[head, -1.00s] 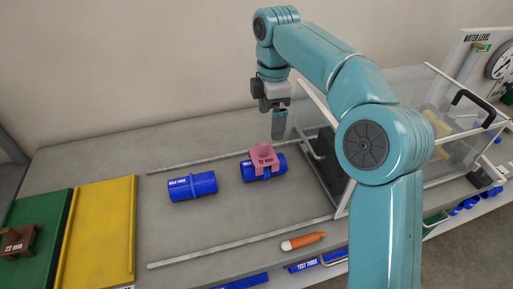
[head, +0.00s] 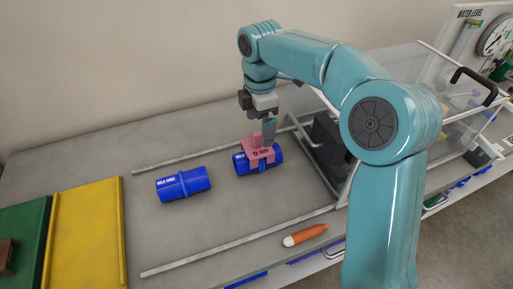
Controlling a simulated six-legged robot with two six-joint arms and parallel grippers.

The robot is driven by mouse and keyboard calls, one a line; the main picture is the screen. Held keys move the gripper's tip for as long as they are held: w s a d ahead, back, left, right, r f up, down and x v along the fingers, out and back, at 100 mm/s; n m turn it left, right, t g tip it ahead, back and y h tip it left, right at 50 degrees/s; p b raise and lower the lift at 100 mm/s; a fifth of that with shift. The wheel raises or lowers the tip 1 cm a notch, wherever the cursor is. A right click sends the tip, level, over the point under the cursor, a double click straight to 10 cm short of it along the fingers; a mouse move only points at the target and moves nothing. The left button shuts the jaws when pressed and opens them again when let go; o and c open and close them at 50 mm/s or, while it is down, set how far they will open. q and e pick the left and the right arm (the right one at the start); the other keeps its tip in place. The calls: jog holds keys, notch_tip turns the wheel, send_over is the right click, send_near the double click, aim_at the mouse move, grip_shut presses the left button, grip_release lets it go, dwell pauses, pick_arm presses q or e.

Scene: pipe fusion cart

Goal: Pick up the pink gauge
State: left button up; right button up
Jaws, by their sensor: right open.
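The pink gauge (head: 259,155), marked "12 mm", sits over a blue pipe piece (head: 243,163) on the grey table. My right gripper (head: 268,134) points down from above, with its fingers right at the top of the pink gauge. The gripper is open, and one finger hides part of the gauge's upper right side. I cannot tell whether the finger touches it. My left gripper is not in view.
Another blue pipe piece (head: 183,184) lies to the left. Metal rails (head: 235,242) run along the table. A clear-walled box (head: 408,75) stands to the right. An orange and white marker (head: 305,235) lies in front. Yellow (head: 88,235) and green (head: 20,230) trays are at the left.

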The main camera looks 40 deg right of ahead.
aim_at(258, 133)
jog(key=shift+s+f, duration=0.15)
jog(key=shift+f, duration=0.5)
jog(key=f, duration=0.4)
jog(key=shift+a+f, duration=0.25)
jog(key=shift+f, duration=0.05)
jog(key=c, duration=0.9)
